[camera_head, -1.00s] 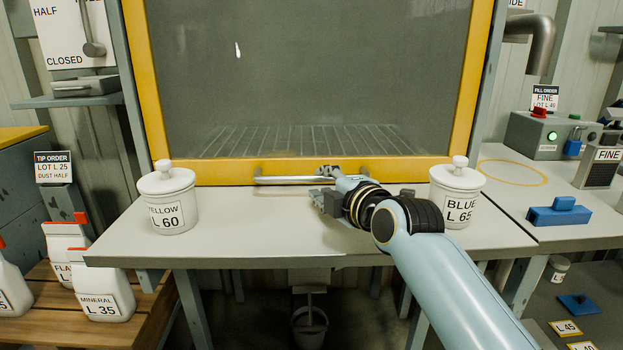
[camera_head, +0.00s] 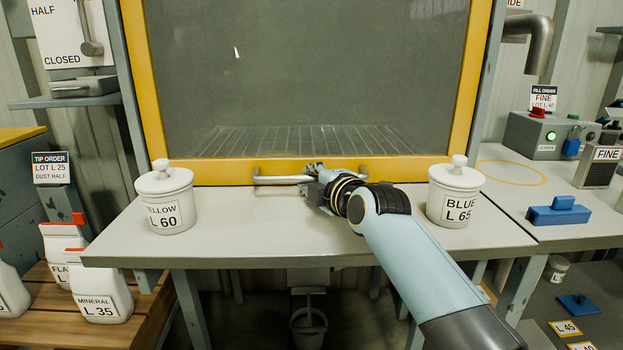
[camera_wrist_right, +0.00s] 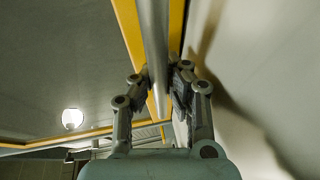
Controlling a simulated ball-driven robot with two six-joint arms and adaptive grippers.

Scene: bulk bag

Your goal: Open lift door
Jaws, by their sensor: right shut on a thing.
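The lift door (camera_head: 310,75) is a grey see-through panel in a yellow frame, and its bottom rail rests at the back of the table. A horizontal metal bar handle (camera_head: 282,180) runs along that rail. My right gripper (camera_head: 316,172) is at the handle, its arm coming in from the lower right. In the right wrist view the handle (camera_wrist_right: 153,50) passes between the two fingers of the gripper (camera_wrist_right: 162,88), which are shut on it. My left gripper is not in view.
A white tub marked yellow (camera_head: 166,200) stands on the table (camera_head: 300,225) left of the handle. A white tub marked blue (camera_head: 456,195) stands to the right, close to my right arm. A control box (camera_head: 545,135) and blue block (camera_head: 558,212) are on the right bench.

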